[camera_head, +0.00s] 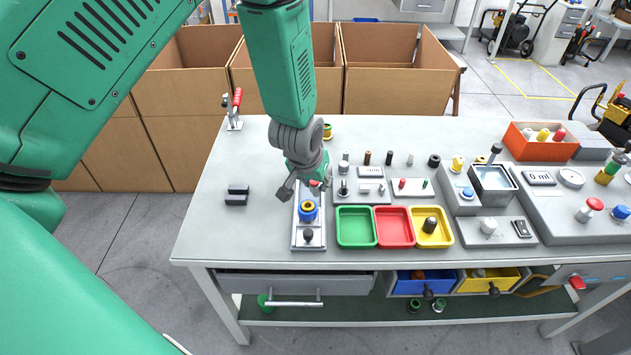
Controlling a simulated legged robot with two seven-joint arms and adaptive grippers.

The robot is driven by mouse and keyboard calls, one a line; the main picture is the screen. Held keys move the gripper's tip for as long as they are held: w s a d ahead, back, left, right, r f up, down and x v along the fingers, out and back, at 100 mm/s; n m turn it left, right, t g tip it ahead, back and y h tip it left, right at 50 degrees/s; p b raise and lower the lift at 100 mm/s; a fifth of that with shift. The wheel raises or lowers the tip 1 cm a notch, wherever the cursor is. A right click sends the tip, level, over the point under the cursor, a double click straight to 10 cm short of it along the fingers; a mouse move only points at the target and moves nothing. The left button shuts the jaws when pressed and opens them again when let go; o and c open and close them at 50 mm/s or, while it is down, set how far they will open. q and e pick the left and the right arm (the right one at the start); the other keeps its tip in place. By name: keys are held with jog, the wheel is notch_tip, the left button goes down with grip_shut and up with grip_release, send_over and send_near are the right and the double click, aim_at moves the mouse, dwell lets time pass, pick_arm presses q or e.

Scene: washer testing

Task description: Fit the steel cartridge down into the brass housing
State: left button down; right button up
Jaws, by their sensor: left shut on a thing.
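My left gripper (306,184) comes down from the top over a pale fixture plate (309,242) near the table's left middle. It is shut on a small part that its fingers mostly hide; I cannot tell if this is the steel cartridge. Just below the fingers, a blue round piece with a yellow, brass-like centre (308,210) sits on the plate, possibly the brass housing. Contact between the held part and the blue piece cannot be made out. My right gripper is not in view.
Green (343,241), red (381,241) and yellow (446,238) trays lie right of the plate; the yellow one holds a dark cylinder. Several small cylinders stand behind them. A red-handled clamp (236,110) stands at the back left. The table's left front is clear.

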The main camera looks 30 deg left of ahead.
aim_at(309, 201)
pick_arm(q)
jog(key=shift+a+f, duration=0.1)
jog(key=shift+a+f+b, duration=0.4)
jog(key=shift+a+f, duration=0.05)
jog(key=shift+f, duration=0.25)
jog(key=shift+a+f+n+y+b, duration=0.2)
jog(key=shift+f+y+b, duration=0.1)
jog(key=shift+f, duration=0.25)
jog(key=shift+a+f+n+y+b, duration=0.2)
jog(key=shift+f+b, duration=0.1)
jog(key=shift+f, duration=0.2)
jog(key=shift+w+f, duration=0.1)
jog(key=shift+f, duration=0.25)
jog(key=shift+a, duration=0.25)
jog(key=shift+d, duration=0.2)
jog(key=shift+f, duration=0.15)
jog(key=shift+f+b, duration=0.6)
jog(key=shift+f, duration=0.4)
